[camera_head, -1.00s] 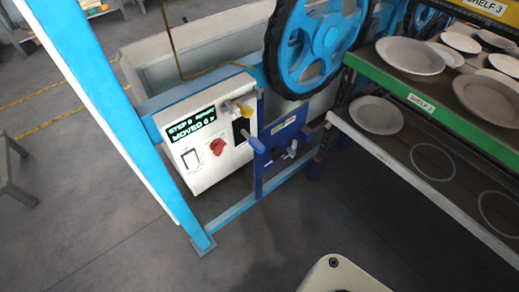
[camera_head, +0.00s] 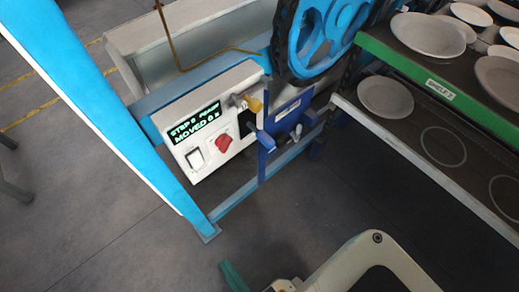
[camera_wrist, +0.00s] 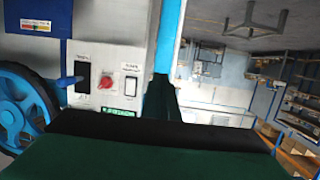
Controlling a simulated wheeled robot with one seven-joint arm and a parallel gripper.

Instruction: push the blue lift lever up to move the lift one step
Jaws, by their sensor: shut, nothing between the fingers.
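The blue lift lever (camera_head: 266,141) sticks out beside a dark slot at the right end of the white control box (camera_head: 240,75). In the wrist view its blue handle (camera_wrist: 70,81) shows beside the slot, left of the red knob. My gripper (camera_head: 230,272) is low at the bottom of the head view, its green fingertip apart from the lever. In the wrist view the shut green fingers (camera_wrist: 163,96) point up in front of the blue post, right of the box and lever, with nothing between them.
The box carries a lit display (camera_head: 194,122), a red knob (camera_head: 223,143) and a white switch (camera_head: 195,158). A blue wheel (camera_head: 318,38) and a shelf with plates (camera_head: 386,97) stand to the right. A slanted blue post (camera_head: 110,115) is on the left. The floor before the box is clear.

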